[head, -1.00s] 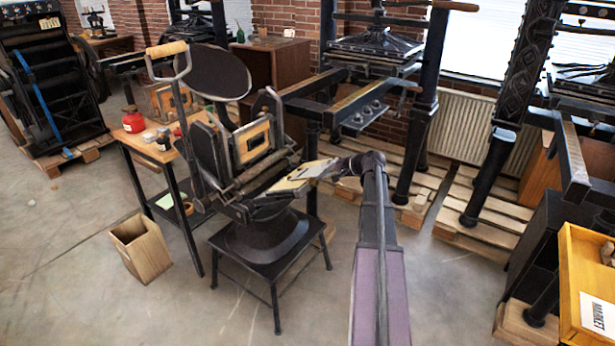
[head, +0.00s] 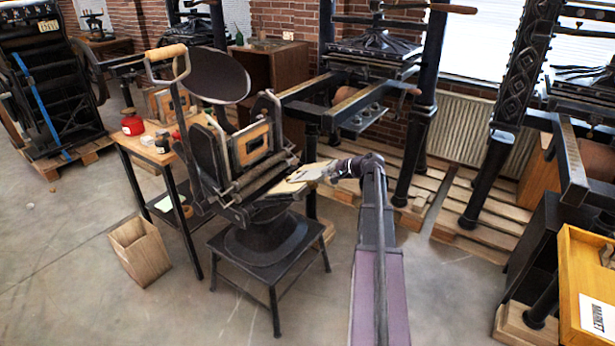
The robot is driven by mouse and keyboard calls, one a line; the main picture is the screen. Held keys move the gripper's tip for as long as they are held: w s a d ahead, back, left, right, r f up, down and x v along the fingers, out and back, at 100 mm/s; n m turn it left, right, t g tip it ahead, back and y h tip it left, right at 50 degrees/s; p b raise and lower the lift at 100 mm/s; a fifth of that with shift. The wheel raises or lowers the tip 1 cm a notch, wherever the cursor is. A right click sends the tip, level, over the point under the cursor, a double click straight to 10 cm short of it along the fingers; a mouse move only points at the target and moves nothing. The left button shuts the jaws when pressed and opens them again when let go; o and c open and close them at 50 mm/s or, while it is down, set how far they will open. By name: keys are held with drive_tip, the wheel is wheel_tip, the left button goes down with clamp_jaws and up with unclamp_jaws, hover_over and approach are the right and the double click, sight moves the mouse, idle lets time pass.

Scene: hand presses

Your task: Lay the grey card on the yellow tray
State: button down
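My gripper (head: 330,171) is at the end of my purple and black arm, beside the right side of the black hand press (head: 265,240). A pale grey flat piece, which looks like the grey card (head: 311,172), is at the fingertips. It lies over or just above a small yellowish board on the press that looks like the yellow tray (head: 287,188). The fingers are small and dark here, so I cannot tell whether they are shut on the card, or whether the card touches the tray.
The press stands on a black stool (head: 270,268). Left of it are a small table (head: 150,150) with a red tin (head: 132,125) and a wooden bin (head: 140,252) on the floor. Larger presses on pallets stand behind. A yellow box (head: 588,265) is at the right edge.

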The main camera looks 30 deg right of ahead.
drive_tip(key=shift+s+d+r, duration=0.1)
drive_tip(key=shift+s, duration=0.05)
drive_tip(key=shift+p+v, duration=0.6)
drive_tip(key=shift+v, duration=0.55)
drive_tip(key=shift+s+d+r+p, duration=0.15)
drive_tip(key=shift+s+r+p, duration=0.25)
drive_tip(key=shift+r+p, duration=0.35)
drive_tip(key=shift+s+d+r+p, duration=0.2)
drive_tip(key=shift+s+r+p, duration=0.2)
drive_tip(key=shift+r+p, duration=0.35)
drive_tip(key=shift+s+d+r+p, duration=0.15)
drive_tip(key=shift+s+r+p, duration=0.2)
drive_tip(key=shift+r+p, duration=0.4)
drive_tip(key=shift+r, duration=0.1)
wheel_tip(320, 180, up, 28)
drive_tip(key=p, duration=2.8)
